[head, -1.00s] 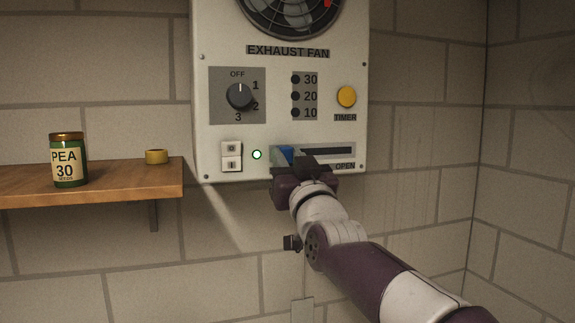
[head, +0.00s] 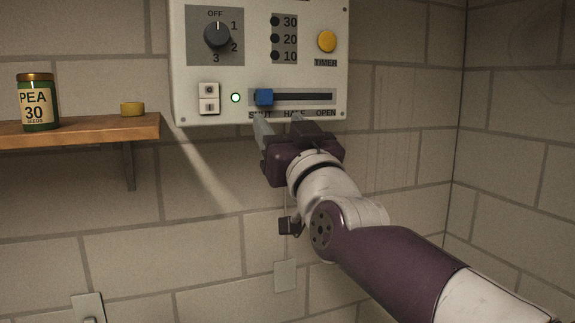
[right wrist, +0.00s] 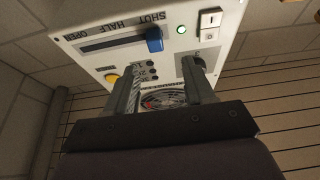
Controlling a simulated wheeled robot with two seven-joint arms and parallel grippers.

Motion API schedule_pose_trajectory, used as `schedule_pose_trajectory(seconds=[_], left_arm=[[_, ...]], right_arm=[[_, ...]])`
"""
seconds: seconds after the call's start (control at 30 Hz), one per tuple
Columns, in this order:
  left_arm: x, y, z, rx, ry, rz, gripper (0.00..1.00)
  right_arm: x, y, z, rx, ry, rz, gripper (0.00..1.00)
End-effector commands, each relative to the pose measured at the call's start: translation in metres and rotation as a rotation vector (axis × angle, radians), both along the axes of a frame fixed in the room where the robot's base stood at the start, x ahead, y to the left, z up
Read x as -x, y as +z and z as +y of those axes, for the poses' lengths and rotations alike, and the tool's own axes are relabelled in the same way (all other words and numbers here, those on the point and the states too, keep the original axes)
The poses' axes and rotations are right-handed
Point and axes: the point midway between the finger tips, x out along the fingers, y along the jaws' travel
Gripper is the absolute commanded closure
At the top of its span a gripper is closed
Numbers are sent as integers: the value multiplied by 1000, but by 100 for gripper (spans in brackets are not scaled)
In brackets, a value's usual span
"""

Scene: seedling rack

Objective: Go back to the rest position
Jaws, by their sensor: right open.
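The white exhaust fan panel (head: 185,100) is on the wall. Its blue slider (head: 264,97) sits at the left end of its slot, above the SHUT label; the slider also shows in the right wrist view (right wrist: 154,40). My right gripper (head: 279,121) is open and empty, just below the panel's lower edge, apart from the slider. In the right wrist view its two fingers (right wrist: 163,75) stand apart with nothing between them. My left gripper is not in view.
A wooden shelf (head: 85,130) at left holds a PEA 30 seed jar (head: 37,105) and a small yellow lid-like object (head: 132,109). The panel carries a dial (head: 217,36), a yellow timer button (head: 327,41) and a lit green lamp (head: 235,98).

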Motion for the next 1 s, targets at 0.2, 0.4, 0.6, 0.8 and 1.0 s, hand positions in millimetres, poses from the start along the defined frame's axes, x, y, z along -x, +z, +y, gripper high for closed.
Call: schedule_pose_trajectory(seconds=[0.2,0.4,0.6,0.8,1.0], left_arm=[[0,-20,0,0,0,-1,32],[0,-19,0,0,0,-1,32],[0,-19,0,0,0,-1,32],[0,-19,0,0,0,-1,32],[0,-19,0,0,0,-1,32]], right_arm=[[29,-14,-8,1,1,1,47],[32,-13,-9,1,0,1,47],[29,-22,-6,-4,21,47,47],[10,-170,8,133,66,465,47],[40,-372,-40,281,-5,1035,47]])
